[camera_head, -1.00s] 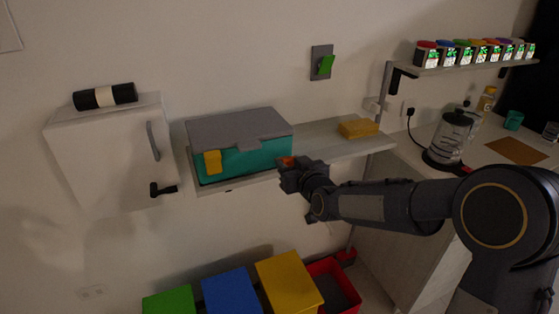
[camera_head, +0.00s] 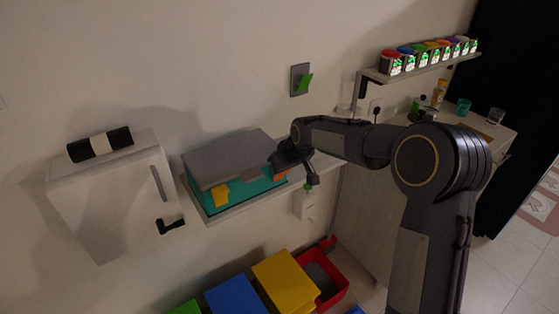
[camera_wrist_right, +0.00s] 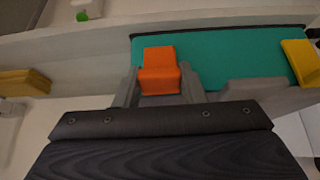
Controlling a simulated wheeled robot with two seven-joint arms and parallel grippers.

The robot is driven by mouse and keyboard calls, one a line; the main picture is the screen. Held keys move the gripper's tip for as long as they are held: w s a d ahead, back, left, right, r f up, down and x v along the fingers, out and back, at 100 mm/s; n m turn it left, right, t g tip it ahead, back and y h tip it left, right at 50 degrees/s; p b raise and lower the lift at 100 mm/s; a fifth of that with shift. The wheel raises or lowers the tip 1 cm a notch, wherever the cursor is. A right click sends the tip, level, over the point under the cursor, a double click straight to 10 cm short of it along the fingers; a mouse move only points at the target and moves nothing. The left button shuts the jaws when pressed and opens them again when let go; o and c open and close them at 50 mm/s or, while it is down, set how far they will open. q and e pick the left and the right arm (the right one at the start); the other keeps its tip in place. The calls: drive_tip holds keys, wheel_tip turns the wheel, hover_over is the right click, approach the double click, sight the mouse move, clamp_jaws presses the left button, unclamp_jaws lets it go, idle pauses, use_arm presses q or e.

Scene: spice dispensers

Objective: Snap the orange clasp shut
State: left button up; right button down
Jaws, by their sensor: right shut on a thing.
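A teal box (camera_head: 248,187) with a grey lid (camera_head: 225,160) sits on the wall shelf; the lid lies over the box. The orange clasp (camera_head: 280,175) is at the right part of the box front, mostly hidden by my right gripper (camera_head: 283,163). In the right wrist view the orange clasp (camera_wrist_right: 160,72) lies against the teal front (camera_wrist_right: 235,55), between the two grey fingers of my right gripper (camera_wrist_right: 160,88), which is shut on it. Whether the clasp is latched cannot be told. A yellow clasp (camera_head: 221,195) is at the left part of the front. My left gripper is not in view.
A white cabinet (camera_head: 110,200) with a dark handle hangs left of the box. The shelf edge (camera_head: 240,209) runs below the box. A yellow block (camera_wrist_right: 22,82) lies on the shelf beside it. Coloured bins (camera_head: 285,280) stand below. Spice jars (camera_head: 430,53) line the upper right shelf.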

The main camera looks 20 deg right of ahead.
drive_tip(key=shift+w+a+r+g+p, duration=0.1)
drive_tip(key=shift+w+r+g+p, duration=0.05)
drive_tip(key=shift+w+g+p, duration=0.3)
drive_tip(key=shift+s, duration=0.1)
drive_tip(key=c, duration=0.9)
unclamp_jaws()
drive_tip(key=b+v, duration=0.2)
drive_tip(key=v, duration=0.5)
drive_tip(key=shift+s+a+r, duration=0.1)
drive_tip(key=shift+r, duration=0.25)
